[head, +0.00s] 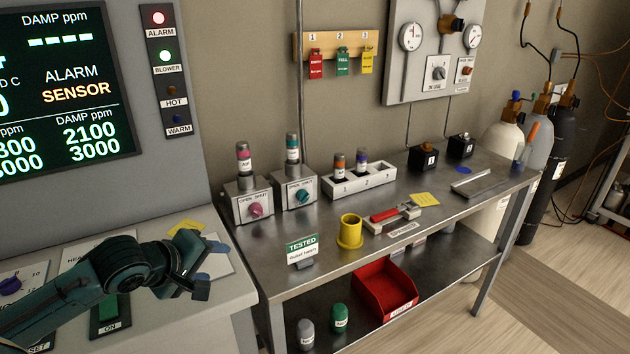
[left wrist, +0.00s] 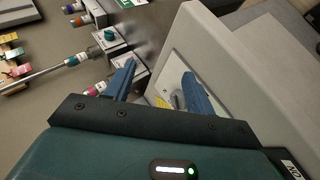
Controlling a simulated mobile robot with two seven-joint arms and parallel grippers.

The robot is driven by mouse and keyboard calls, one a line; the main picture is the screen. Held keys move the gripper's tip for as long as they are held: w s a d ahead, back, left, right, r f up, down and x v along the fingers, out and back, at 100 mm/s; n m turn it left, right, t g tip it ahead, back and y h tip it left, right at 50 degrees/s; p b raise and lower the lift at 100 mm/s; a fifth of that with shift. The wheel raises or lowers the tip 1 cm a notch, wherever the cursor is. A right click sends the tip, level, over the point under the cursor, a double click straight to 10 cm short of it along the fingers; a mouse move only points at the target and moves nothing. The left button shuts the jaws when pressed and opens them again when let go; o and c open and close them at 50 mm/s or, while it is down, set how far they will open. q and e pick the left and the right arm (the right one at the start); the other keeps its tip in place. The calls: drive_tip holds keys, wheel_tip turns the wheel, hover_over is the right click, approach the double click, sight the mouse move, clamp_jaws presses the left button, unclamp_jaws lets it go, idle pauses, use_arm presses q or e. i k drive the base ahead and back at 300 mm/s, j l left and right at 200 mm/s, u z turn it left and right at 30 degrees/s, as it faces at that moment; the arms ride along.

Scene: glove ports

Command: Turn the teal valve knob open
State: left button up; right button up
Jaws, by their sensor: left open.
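The teal valve knob (head: 302,197) is on the front of a small grey box (head: 296,184) marked OPEN SHUT, at the back left of the steel bench. It also shows in the left wrist view (left wrist: 110,36), beyond the fingers. I cannot read its exact turn. A vial with a teal band (head: 292,150) stands upright on that box. My left gripper (head: 203,268) is over the grey console's right side, left of the bench and apart from the knob. Its two blue fingers (left wrist: 160,92) are spread with nothing between them. My right gripper is not in view.
A similar box with a pink knob (head: 255,210) stands left of the teal one, nearer my gripper. A green TESTED sign (head: 302,248) and yellow cup (head: 350,232) stand in front. The console edge (head: 245,290) lies between gripper and bench (head: 275,285).

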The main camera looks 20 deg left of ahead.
sight(302, 196)
drive_tip(key=i+l, duration=0.1)
drive_tip(key=i, duration=0.9)
